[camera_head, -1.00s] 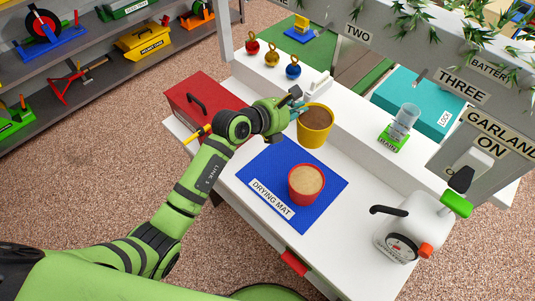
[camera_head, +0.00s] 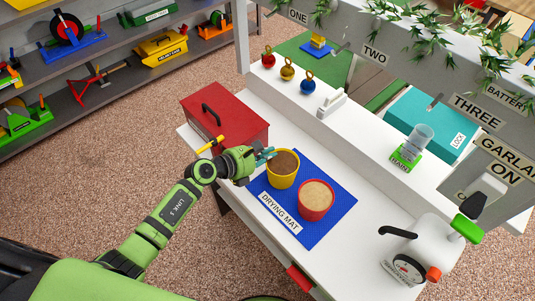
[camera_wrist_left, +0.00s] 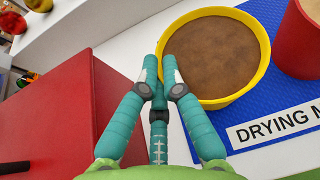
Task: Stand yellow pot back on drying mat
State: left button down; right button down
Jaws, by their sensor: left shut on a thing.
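The yellow pot (camera_head: 282,180), filled with brown soil, is upright at the upper left part of the blue drying mat (camera_head: 318,228), beside the red pot (camera_head: 315,206). My left gripper (camera_head: 264,156) is shut on its rim from the left. In the left wrist view, the gripper's teal fingers (camera_wrist_left: 161,72) pinch the near-left rim of the yellow pot (camera_wrist_left: 252,97). Part of the pot shows against the mat (camera_wrist_left: 283,100) and part against white bench. I cannot tell whether its base touches the mat. The right gripper is not in view.
A red toolbox (camera_head: 226,112) stands just left of the gripper. A white dispenser with a dial (camera_head: 418,245) stands at the lower right. A green-based glass (camera_head: 409,150) and several coloured ornaments (camera_head: 288,74) stand along the back ledge. The mat's lower right is clear.

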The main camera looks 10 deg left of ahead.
pick_arm(q)
jog(key=shift+f, duration=0.1)
jog(key=shift+f, duration=0.15)
jog(key=c, duration=1.4)
grip_release()
jog(key=shift+s+a+r, duration=0.1)
jog(key=shift+r, duration=0.1)
jog(key=b+v, duration=0.1)
jog(key=v, duration=1)
jog(key=shift+s+a+r, duration=0.15)
jog(key=shift+s+a, duration=0.05)
jog(key=shift+s, duration=0.05)
